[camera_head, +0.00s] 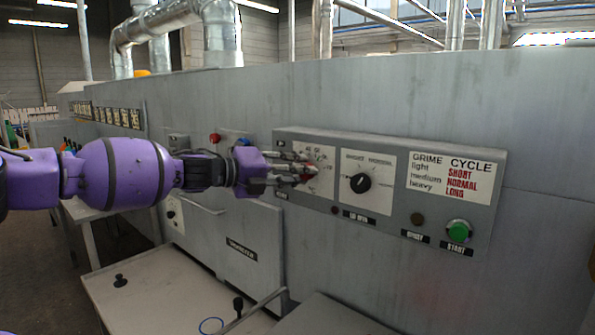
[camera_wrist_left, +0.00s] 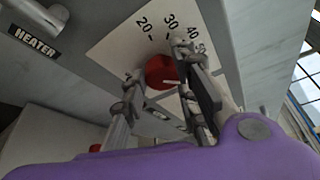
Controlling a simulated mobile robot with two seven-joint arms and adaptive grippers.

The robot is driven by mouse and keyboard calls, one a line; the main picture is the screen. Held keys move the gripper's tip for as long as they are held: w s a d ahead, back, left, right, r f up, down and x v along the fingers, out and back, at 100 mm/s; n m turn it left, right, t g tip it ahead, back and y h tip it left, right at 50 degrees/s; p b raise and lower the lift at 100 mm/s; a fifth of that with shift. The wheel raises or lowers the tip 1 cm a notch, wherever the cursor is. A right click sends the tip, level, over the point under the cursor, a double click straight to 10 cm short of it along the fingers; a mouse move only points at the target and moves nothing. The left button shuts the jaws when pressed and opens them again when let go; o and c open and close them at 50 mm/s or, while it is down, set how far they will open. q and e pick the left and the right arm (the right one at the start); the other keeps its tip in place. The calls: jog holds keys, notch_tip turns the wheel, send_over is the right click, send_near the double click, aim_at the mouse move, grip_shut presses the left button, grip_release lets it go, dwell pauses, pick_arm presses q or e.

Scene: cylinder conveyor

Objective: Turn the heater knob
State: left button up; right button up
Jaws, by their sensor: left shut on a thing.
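The heater knob (camera_wrist_left: 161,72) is red and sits on a white dial plate marked 20, 30, 40 in the left wrist view. A "HEATER" label (camera_wrist_left: 36,41) shows at the upper left there. My left gripper (camera_wrist_left: 158,70) has its fingers on either side of the knob and is shut on it. In the head view the left gripper (camera_head: 303,171) reaches the left dial of the grey control panel (camera_head: 330,143), and its fingers hide most of the knob. My right gripper is not in view.
The panel also carries a black cycle knob (camera_head: 361,183), a green start button (camera_head: 458,231) and a dark button (camera_head: 417,219). A red knob (camera_head: 215,138) is on the wall behind my left arm. A pale table (camera_head: 150,290) stands below.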

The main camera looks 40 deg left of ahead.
pick_arm(q)
jog(key=shift+s+f+n+t+h+p, duration=0.1)
jog(key=shift+f+n+t+h+p, duration=0.25)
jog(key=shift+f+n, duration=0.55)
jog(key=shift+d+r+n, duration=0.1)
jog(key=shift+r+n, duration=0.05)
jog(key=shift+n, duration=0.25)
jog(key=o, duration=1)
jog(key=shift+r, duration=0.3)
jog(key=shift+s+a, duration=0.45)
jog(key=shift+s, duration=0.05)
jog(key=v, duration=1)
jog(key=shift+s, duration=0.3)
jog(key=shift+o, duration=0.3)
jog(key=shift+a, duration=0.1)
